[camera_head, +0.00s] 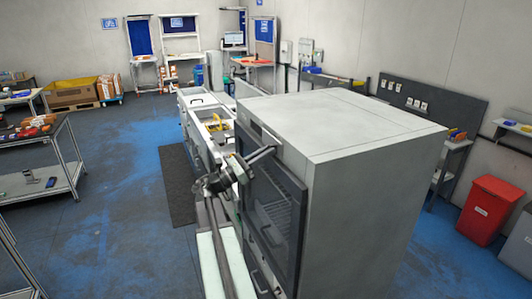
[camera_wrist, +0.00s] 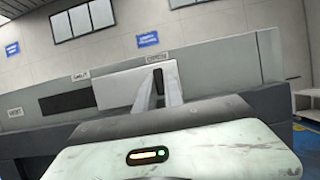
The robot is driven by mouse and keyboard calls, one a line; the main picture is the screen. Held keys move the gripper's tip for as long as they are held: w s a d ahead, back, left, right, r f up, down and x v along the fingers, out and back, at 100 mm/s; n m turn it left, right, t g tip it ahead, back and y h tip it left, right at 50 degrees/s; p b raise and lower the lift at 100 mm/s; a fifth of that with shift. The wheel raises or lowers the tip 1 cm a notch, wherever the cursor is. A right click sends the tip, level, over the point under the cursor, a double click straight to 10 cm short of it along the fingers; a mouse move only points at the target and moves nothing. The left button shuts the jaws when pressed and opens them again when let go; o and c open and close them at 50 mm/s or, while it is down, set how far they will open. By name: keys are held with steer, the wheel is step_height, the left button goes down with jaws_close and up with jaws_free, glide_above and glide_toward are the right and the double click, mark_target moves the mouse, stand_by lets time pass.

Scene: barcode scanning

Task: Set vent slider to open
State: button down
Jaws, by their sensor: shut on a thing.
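The vent slider shows in the wrist view as a pale plate (camera_wrist: 122,86) with a small black knob (camera_wrist: 157,80). My gripper (camera_wrist: 159,75) is shut on this knob, one finger on each side. A dark slot (camera_wrist: 66,102) lies uncovered to the left of the plate. Small labels sit along the panel above, too small to read surely. In the head view my gripper (camera_head: 272,149) reaches the upper front of a tall grey cabinet (camera_head: 370,150). The slider is too small to make out clearly there.
A dark-windowed door (camera_head: 272,205) is on the cabinet front below my gripper. A row of white counters (camera_head: 205,105) stands behind. A shelf cart (camera_head: 45,165) is at left, a red bin (camera_head: 487,210) at right. Blue floor (camera_head: 110,215) lies free at left.

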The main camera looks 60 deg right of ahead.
steer(key=c, duration=1.4)
jaws_free()
steer(key=shift+s+a+f, duration=0.1)
steer(key=shift+s+a, duration=0.05)
steer(key=shift+s, duration=0.1)
steer(key=shift+c, duration=0.2)
steer(key=shift+s+a, duration=0.1)
steer(key=b+v, duration=0.3)
steer(key=v, duration=0.4)
steer(key=shift+w+a, duration=0.2)
steer(key=shift+w, duration=0.2)
steer(key=shift+f, duration=0.1)
